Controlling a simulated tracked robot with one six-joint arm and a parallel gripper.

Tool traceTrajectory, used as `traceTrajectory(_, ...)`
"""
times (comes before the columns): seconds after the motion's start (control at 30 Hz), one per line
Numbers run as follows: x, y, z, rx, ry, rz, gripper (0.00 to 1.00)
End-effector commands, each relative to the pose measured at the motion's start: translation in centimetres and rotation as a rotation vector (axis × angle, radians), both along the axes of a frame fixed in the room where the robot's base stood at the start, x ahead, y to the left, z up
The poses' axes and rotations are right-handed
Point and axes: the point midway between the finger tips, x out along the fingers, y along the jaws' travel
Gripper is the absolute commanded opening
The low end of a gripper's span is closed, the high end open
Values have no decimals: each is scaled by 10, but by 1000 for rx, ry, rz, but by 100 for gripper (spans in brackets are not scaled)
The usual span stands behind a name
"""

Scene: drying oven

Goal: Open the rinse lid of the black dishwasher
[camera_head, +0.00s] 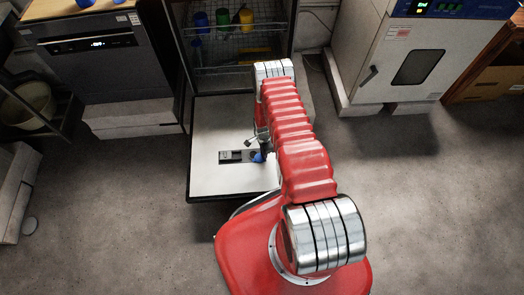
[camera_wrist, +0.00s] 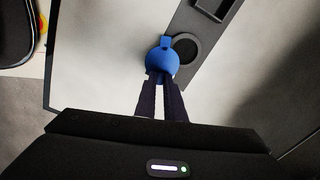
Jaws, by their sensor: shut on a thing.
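The black dishwasher stands open, its door (camera_head: 215,120) folded down flat with a pale inner face. A dark dispenser panel (camera_head: 228,156) is set in that face; it also shows in the wrist view (camera_wrist: 197,35). The blue rinse lid (camera_wrist: 161,61) sits between my gripper's fingertips (camera_wrist: 162,78), which are shut on it. The lid lies beside the round dark opening (camera_wrist: 186,47) and overlaps its left edge in this view. Whether it touches the panel cannot be told. In the head view the lid shows as a small blue spot (camera_head: 258,157); my arm hides most of the gripper.
Racks with coloured cups (camera_head: 222,18) are inside the dishwasher. A closed dark appliance (camera_head: 105,60) stands at left, a white oven (camera_head: 420,55) at right, and a wooden crate (camera_head: 495,75) beyond it. Grey floor (camera_head: 420,190) is free at right.

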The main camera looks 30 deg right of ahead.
Motion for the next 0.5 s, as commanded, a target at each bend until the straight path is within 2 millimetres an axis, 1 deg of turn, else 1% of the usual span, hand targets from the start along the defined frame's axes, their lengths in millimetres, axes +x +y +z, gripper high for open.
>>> traceTrajectory(0.2,-10,4,0,-3,2,-179,0)
traceTrajectory(0.5,-17,7,1,-5,2,-328,0)
